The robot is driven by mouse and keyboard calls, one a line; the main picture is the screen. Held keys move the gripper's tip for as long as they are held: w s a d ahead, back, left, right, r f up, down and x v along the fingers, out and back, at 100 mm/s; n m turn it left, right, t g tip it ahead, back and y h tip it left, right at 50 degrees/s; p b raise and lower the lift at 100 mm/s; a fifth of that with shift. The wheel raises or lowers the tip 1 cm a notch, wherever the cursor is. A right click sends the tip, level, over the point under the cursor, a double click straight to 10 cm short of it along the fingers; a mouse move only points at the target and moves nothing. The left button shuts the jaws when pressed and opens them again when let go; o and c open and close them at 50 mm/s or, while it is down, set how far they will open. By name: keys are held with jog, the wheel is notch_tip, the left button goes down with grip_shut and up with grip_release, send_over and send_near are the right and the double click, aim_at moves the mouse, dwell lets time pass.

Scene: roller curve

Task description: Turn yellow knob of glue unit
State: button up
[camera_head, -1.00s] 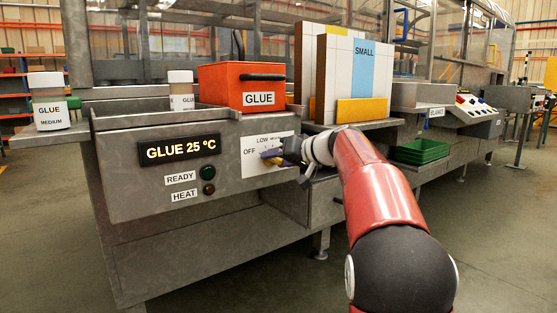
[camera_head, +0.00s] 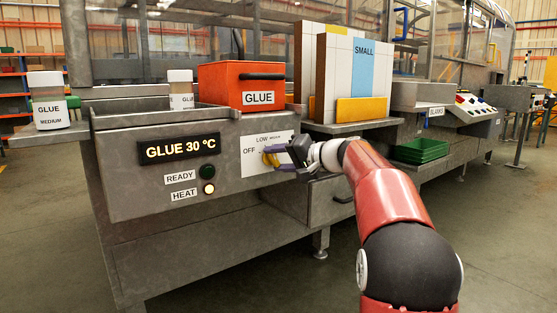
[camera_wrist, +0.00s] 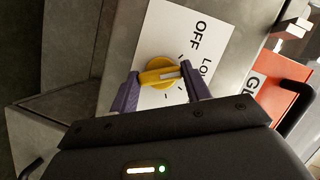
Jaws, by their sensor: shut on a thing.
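The yellow knob (camera_wrist: 160,73) sits on a white dial plate (camera_wrist: 185,38) marked OFF and LOW, on the front of the grey glue unit (camera_head: 130,195). My gripper (camera_wrist: 161,88) is shut on the knob, with one purple finger at each side of it. In the head view the knob (camera_head: 269,157) is partly hidden by my gripper (camera_head: 272,158). The display (camera_head: 180,149) reads GLUE 30 °C. The HEAT lamp (camera_head: 209,188) is lit pale yellow, and the READY lamp (camera_head: 207,172) is dark green.
An orange GLUE box (camera_head: 240,85) with a dark handle stands on top of the unit. Glue jars (camera_head: 49,101) stand at the left. Panels, one marked SMALL (camera_head: 364,62), stand right of the box. A green tray (camera_head: 420,151) lies further right.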

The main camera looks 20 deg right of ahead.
jog(key=shift+d+f+m+y, duration=0.1)
jog(key=shift+m+y, duration=0.2)
jog(key=shift+m, duration=0.5)
jog(key=o, duration=1)
jog(key=shift+c, duration=0.2)
jog(key=v, duration=0.7)
jog(key=shift+s+d, duration=0.25)
jog(key=shift+s, duration=0.05)
